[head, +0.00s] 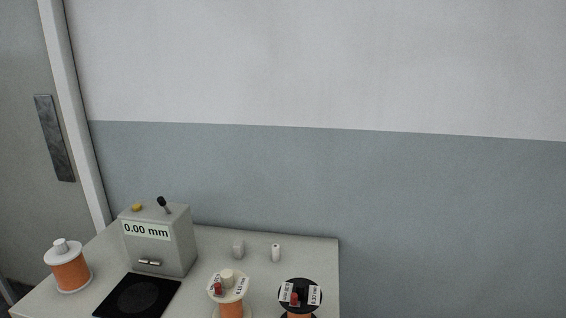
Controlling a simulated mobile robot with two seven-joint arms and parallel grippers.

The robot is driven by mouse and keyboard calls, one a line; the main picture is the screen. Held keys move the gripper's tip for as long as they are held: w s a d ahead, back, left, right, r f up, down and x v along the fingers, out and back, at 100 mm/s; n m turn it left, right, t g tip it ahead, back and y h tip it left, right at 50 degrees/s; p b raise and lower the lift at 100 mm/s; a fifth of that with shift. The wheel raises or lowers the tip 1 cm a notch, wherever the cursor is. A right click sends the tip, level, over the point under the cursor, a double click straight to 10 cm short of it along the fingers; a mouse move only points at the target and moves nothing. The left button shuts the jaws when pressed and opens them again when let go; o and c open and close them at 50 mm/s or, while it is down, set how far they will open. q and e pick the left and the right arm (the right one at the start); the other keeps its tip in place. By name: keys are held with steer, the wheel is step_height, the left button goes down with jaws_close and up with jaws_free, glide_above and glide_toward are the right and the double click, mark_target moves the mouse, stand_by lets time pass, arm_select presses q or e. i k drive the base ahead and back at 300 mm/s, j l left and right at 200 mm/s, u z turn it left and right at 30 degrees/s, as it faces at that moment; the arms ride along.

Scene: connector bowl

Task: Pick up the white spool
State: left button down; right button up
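A spool with white flanges (63,253) and orange winding stands upright at the left end of the table. A white knob sits on its top. A second spool with a cream-white top flange (240,295), orange winding and printed labels stands near the front middle. Its lower part is cut off by the picture's bottom edge. A third spool with a black top flange (300,285) stands to its right, also cut off. Neither of my grippers is in view.
A grey box (170,250) with a "0.00 mm" display, a yellow button and a black lever stands on the table (315,255). A black mat (138,296) lies before it. Two small light pieces (276,253) stand at the back. A wall rises behind; a door is at left.

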mark_target(66, 261)
steer(key=u, duration=1.55)
steer(key=i+j+z, duration=0.1)
steer(key=z, duration=1.15)
steer(key=j+z, duration=0.45)
steer(key=k+j+z, duration=0.1)
steer(key=j+z, duration=0.35)
steer(key=k+j+z, duration=0.15)
steer(key=j, duration=0.25)
steer(key=j+z, duration=0.2)
steer(key=j, duration=0.15)
steer(key=k+j+z, duration=0.15)
steer(key=j, duration=0.2)
steer(key=k+j, duration=0.15)
steer(key=j, duration=0.2)
steer(key=k+j+z, duration=0.1)
steer(key=j, duration=0.25)
steer(key=k+j+z, duration=0.1)
steer(key=k+j, duration=0.15)
